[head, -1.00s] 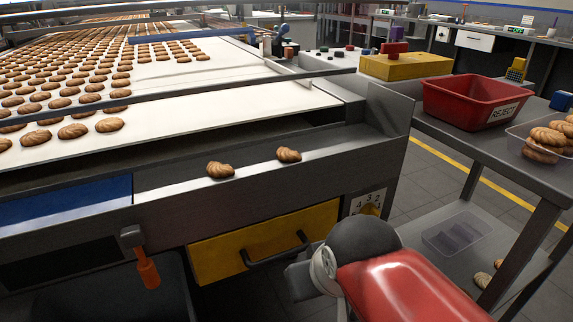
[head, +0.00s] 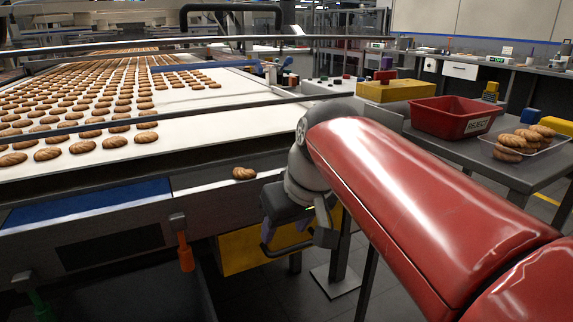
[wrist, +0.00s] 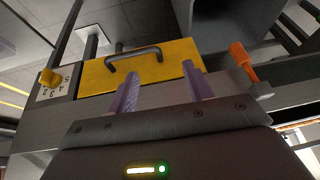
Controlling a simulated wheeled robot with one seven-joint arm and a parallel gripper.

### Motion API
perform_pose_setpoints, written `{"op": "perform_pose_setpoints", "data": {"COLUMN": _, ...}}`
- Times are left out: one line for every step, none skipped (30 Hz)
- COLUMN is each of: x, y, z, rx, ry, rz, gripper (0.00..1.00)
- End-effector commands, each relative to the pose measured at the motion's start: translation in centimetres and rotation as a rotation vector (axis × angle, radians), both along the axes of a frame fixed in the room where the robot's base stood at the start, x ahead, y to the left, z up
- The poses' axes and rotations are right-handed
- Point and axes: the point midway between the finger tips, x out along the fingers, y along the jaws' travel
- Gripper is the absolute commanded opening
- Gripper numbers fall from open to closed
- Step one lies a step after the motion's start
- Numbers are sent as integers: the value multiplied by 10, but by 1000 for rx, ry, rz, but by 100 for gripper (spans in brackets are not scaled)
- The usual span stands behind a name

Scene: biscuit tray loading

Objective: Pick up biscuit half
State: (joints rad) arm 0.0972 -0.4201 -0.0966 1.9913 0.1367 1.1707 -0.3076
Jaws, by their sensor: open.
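A brown biscuit piece (head: 244,173) lies on the grey front ledge (head: 200,191) of the conveyor in the head view. I cannot tell whether it is a half or whole. My gripper (head: 287,228) is to its right and lower, in front of the yellow drawer, pointing down and apart from the biscuit. In the wrist view my gripper's two purple fingers (wrist: 163,86) stand apart with nothing between them. No biscuit shows in the wrist view. Part of the ledge to the right is hidden behind my gripper and red arm.
The conveyor belt (head: 200,127) carries rows of biscuits. The yellow drawer (wrist: 92,76) with a dark handle and an orange lever (head: 186,255) are close to my gripper. A red reject bin (head: 440,117) and a clear tray (head: 543,148) of biscuits stand on the right table.

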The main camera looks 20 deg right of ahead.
Motion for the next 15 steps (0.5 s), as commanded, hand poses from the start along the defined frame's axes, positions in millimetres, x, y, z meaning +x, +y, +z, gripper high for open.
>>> {"op": "perform_pose_setpoints", "data": {"x": 11, "y": -7, "z": 9, "rx": 4, "ry": 3, "rz": 8, "gripper": 51}}
{"op": "perform_pose_setpoints", "data": {"x": 17, "y": -11, "z": 15, "rx": 6, "ry": 7, "rz": 15, "gripper": 51}}
{"op": "perform_pose_setpoints", "data": {"x": 25, "y": -17, "z": 23, "rx": 8, "ry": 8, "rz": 27, "gripper": 51}}
{"op": "perform_pose_setpoints", "data": {"x": 32, "y": -22, "z": 29, "rx": 9, "ry": 9, "rz": 36, "gripper": 51}}
{"op": "perform_pose_setpoints", "data": {"x": 39, "y": -27, "z": 36, "rx": 10, "ry": 13, "rz": 49, "gripper": 51}}
{"op": "perform_pose_setpoints", "data": {"x": 50, "y": -36, "z": 45, "rx": 12, "ry": 15, "rz": 65, "gripper": 51}}
{"op": "perform_pose_setpoints", "data": {"x": 58, "y": -43, "z": 52, "rx": 11, "ry": 16, "rz": 81, "gripper": 51}}
{"op": "perform_pose_setpoints", "data": {"x": 67, "y": -51, "z": 59, "rx": 11, "ry": 17, "rz": 97, "gripper": 51}}
{"op": "perform_pose_setpoints", "data": {"x": 79, "y": -61, "z": 68, "rx": 9, "ry": 19, "rz": 121, "gripper": 51}}
{"op": "perform_pose_setpoints", "data": {"x": 87, "y": -69, "z": 74, "rx": 7, "ry": 19, "rz": 140, "gripper": 51}}
{"op": "perform_pose_setpoints", "data": {"x": 95, "y": -76, "z": 79, "rx": 3, "ry": 20, "rz": 161, "gripper": 51}}
{"op": "perform_pose_setpoints", "data": {"x": 105, "y": -86, "z": 86, "rx": -2, "ry": 19, "rz": 189, "gripper": 51}}
{"op": "perform_pose_setpoints", "data": {"x": 111, "y": -93, "z": 90, "rx": -8, "ry": 20, "rz": 210, "gripper": 51}}
{"op": "perform_pose_setpoints", "data": {"x": 118, "y": -99, "z": 94, "rx": -12, "ry": 20, "rz": 232, "gripper": 51}}
{"op": "perform_pose_setpoints", "data": {"x": 125, "y": -107, "z": 98, "rx": -21, "ry": 21, "rz": 258, "gripper": 51}}
